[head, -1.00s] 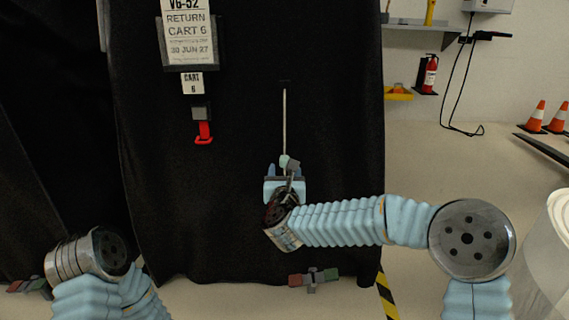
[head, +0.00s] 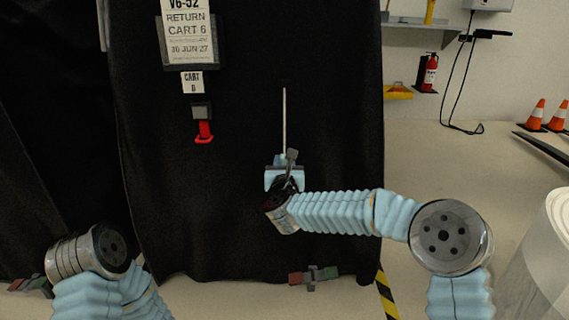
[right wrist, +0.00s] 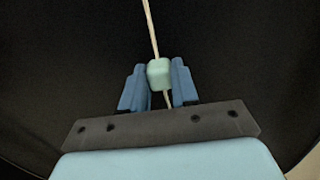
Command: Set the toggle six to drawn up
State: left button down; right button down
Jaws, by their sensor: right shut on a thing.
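The toggle (right wrist: 158,73) is a small pale green block on a thin light cord (head: 284,120). The cord hangs down the black cover of cart 6 (head: 240,220). My right gripper (head: 283,159) is at the cord's lower part in the head view. In the right wrist view its blue fingers (right wrist: 160,84) are shut on the toggle, one on each side. The cord runs up from the toggle, and a short piece shows below it. In the head view the toggle is hard to make out at the gripper. My left gripper is out of view.
A return label (head: 188,40) and a red pull loop (head: 204,132) hang left of the cord. A red and green pedal (head: 313,277) shows at the cover's bottom edge. Striped floor tape (head: 387,298) lies right of it. Cones (head: 535,115) stand far right.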

aim_at(284, 119)
notch_tip(284, 119, up, 11)
jog(key=shift+r+p, duration=0.2)
jog(key=shift+p, duration=0.6)
jog(key=c, duration=0.8)
grip_release()
jog(key=shift+w+f, duration=0.1)
jog(key=shift+f, duration=0.05)
jog(key=shift+c, duration=0.2)
jog(key=s+b, duration=0.1)
jog(key=s, duration=1.3)
jog(key=shift+b, duration=0.3)
